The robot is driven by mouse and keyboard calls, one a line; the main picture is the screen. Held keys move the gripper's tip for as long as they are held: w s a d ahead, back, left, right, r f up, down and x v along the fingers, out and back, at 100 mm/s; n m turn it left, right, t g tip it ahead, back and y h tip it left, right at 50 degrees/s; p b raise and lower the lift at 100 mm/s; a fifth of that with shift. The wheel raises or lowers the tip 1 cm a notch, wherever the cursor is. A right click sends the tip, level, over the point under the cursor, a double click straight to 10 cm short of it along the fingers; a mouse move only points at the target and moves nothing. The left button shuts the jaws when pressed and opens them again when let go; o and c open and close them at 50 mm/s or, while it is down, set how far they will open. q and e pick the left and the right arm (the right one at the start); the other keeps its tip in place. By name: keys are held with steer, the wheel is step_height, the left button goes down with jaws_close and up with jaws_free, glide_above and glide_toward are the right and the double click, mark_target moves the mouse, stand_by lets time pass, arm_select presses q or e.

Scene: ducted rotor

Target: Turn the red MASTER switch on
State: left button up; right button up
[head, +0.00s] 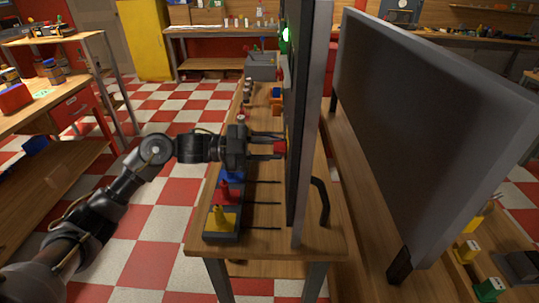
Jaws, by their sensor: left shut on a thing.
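A tall panel (309,130) stands upright on the bench and shows almost edge-on, so most of its left-facing front is hidden. A small red part (280,147), which looks like the MASTER switch, shows at the panel's front. My left gripper (281,146) reaches in from the left, level, with its fingers against the panel front. It is shut on the red part, one finger on each side. Whether the switch is on or off cannot be read from this angle. My right gripper is out of view.
Below my left gripper, a dark tray (222,238) holds yellow, red and blue pieces, with thin rods beside them. A green light (287,34) glows high on the panel. A grey bin (262,66) stands farther back. A second large panel (430,120) stands at right.

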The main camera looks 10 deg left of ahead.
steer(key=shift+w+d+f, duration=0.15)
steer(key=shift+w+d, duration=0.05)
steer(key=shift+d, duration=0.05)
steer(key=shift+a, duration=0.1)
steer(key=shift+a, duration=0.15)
arm_select(q)
steer(key=o, duration=1)
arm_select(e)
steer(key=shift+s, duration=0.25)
arm_select(q)
steer(key=a+b, duration=0.1)
steer(key=a, duration=0.2)
steer(key=s+a+b, duration=0.1)
steer(key=a, duration=0.3)
steer(key=s+a, duration=0.1)
steer(key=a, duration=0.2)
steer(key=shift+s+a+b, duration=0.1)
steer(key=shift+a+b, duration=0.2)
steer(key=shift+b, duration=0.1)
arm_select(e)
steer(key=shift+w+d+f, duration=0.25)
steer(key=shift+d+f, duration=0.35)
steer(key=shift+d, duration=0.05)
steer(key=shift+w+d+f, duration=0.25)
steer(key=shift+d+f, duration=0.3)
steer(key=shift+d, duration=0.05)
